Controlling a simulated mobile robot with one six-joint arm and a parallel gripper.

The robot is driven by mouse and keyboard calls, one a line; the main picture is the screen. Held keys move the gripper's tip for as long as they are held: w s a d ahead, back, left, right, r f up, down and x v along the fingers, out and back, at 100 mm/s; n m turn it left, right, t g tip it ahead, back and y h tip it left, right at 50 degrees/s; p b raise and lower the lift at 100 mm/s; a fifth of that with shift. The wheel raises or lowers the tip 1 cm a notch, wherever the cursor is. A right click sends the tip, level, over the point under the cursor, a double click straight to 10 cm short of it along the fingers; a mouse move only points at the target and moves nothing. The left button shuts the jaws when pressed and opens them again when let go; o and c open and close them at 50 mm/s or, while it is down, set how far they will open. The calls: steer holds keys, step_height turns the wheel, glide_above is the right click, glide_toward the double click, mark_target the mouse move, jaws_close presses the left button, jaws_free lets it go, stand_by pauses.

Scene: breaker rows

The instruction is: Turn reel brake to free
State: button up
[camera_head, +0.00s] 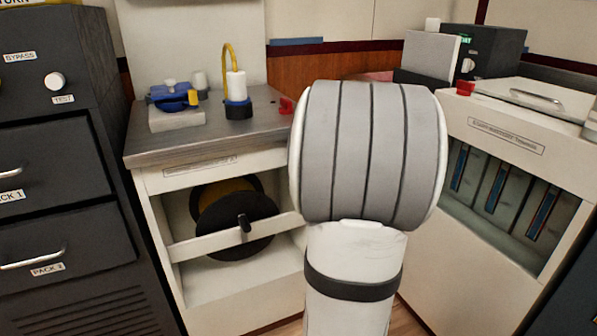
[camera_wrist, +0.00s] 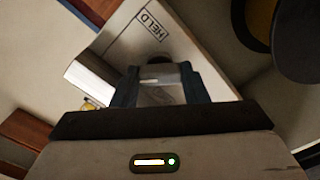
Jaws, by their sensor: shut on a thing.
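In the wrist view my gripper (camera_wrist: 158,90) is shut on the reel brake's handle (camera_wrist: 156,70), whose dark end shows between the two fingertips. A light plate with the word HELD (camera_wrist: 152,25) lies just beyond the fingers. Most of the handle is hidden by the fingers, so its exact angle cannot be told. A dark reel disc (camera_wrist: 300,40) is at the upper right of the wrist view. In the head view the black reel (camera_head: 225,215) sits in the white cabinet's open bay. My arm covers the gripper and the brake there.
The grey cabinet top (camera_head: 200,140) carries blue and yellow items and a red piece (camera_head: 287,105). A dark drawer cabinet (camera_head: 55,190) stands left, a white cabinet (camera_head: 520,145) with a slotted bay right.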

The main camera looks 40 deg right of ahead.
steer(key=shift+r+n+b, duration=0.15)
steer(key=shift+n+b, duration=1.95)
steer(key=shift+n, duration=1.7)
steer(key=o, duration=1)
steer(key=shift+w, duration=0.1)
steer(key=p+v, duration=0.2)
steer(key=v, duration=0.5)
steer(key=shift+s+a, duration=0.1)
steer(key=shift+s, duration=0.3)
